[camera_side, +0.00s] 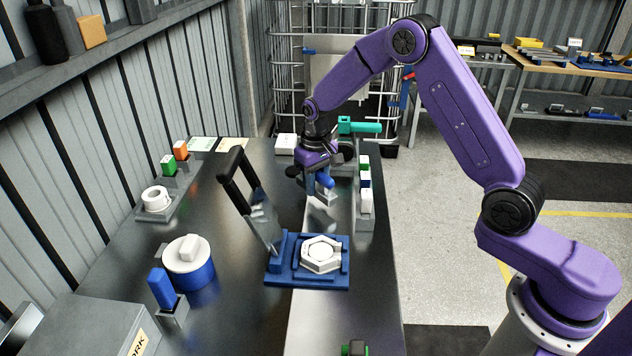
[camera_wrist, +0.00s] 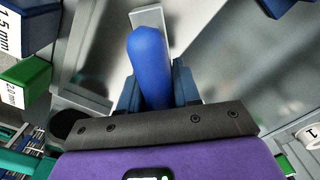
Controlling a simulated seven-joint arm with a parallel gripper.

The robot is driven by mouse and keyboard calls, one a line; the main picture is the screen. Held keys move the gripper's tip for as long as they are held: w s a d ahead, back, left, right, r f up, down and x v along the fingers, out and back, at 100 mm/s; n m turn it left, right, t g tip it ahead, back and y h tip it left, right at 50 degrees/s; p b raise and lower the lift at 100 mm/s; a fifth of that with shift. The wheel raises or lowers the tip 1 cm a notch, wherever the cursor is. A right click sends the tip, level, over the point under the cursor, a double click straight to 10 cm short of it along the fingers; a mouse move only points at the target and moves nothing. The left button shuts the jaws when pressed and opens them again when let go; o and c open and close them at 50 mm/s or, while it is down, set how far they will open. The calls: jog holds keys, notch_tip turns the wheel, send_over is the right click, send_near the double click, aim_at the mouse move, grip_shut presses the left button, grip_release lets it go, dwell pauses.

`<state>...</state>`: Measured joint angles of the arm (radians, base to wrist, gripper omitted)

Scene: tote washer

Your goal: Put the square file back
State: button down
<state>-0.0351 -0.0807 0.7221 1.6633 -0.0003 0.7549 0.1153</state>
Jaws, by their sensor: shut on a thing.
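My gripper (camera_side: 317,184) is above the middle of the dark metal bench, behind the blue fixture. It is shut on a blue-handled tool, which I take to be the square file (camera_side: 326,181). In the wrist view its rounded blue handle (camera_wrist: 150,58) sits between the two fingers (camera_wrist: 156,90). A flat grey part (camera_wrist: 147,17) shows beyond the handle. The tool's lower end is hard to make out in the side view. I cannot tell which holder belongs to the file.
A blue fixture (camera_side: 277,278) with a tall black-handled lever (camera_side: 240,185) holds a white hexagonal part (camera_side: 321,254). Right of my gripper stands a rack of coloured blocks (camera_side: 365,223). At left are a blue-and-white pot (camera_side: 190,270) and a blue piece (camera_side: 161,287) in a grey holder.

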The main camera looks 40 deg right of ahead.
jog(key=shift+f, duration=0.1)
jog(key=shift+f, duration=0.6)
jog(key=shift+f, duration=0.1)
jog(key=shift+f, duration=0.55)
jog(key=shift+f, duration=0.1)
dwell(0.5)
grip_release()
dwell(0.3)
dwell(0.4)
